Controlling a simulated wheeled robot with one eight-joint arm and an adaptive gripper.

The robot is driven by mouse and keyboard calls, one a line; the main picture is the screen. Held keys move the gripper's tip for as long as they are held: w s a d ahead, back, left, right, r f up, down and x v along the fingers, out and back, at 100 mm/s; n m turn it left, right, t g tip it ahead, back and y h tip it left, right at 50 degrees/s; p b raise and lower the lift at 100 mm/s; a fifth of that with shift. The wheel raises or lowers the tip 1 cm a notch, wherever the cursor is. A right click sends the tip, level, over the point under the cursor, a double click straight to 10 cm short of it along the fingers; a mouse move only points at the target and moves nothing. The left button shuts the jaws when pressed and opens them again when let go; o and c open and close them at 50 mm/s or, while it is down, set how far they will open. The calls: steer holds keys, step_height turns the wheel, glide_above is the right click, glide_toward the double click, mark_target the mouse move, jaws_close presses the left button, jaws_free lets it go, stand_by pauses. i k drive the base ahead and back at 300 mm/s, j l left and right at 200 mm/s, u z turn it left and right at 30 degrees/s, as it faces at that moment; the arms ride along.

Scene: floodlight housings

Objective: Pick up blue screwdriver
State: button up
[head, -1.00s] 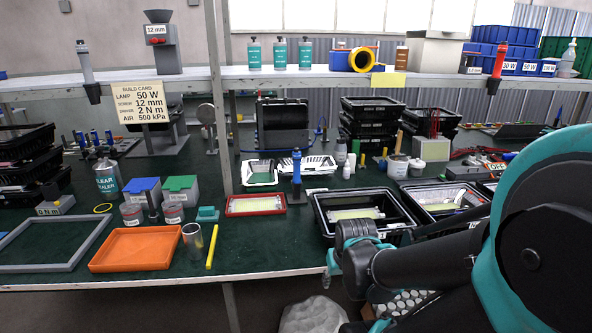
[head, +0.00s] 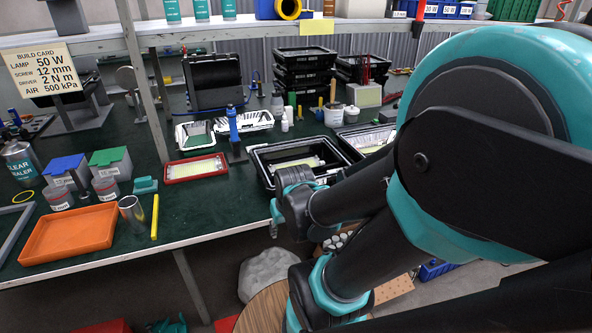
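The blue screwdriver (head: 232,125) stands upright in a small dark holder (head: 236,156) on the green bench top, just right of the red tray. Its blue handle points up and its lower part is hidden in the holder. My arm shows at the right and lower right, with a dark and teal link end right of and below the screwdriver in the picture, apart from it. No gripper fingers show.
Right of the screwdriver is a black bin (head: 263,172). Left of it are a red tray (head: 195,168), a yellow stick (head: 155,216), a metal cylinder (head: 131,213) and an orange tray (head: 68,234). A shelf post (head: 143,83) rises at the left. Green bench surface shows before the red tray.

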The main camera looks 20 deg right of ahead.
mark_target(231, 113)
steer(key=u, duration=0.7)
steer(key=k+l+u, duration=0.1)
steer(key=l+u, duration=0.25)
steer(key=k+l+u, duration=0.1)
steer(key=u, duration=0.25)
steer(key=k+l+u, duration=0.1)
steer(key=u, duration=0.2)
steer(key=k+l, duration=0.05)
steer(key=l, duration=0.05)
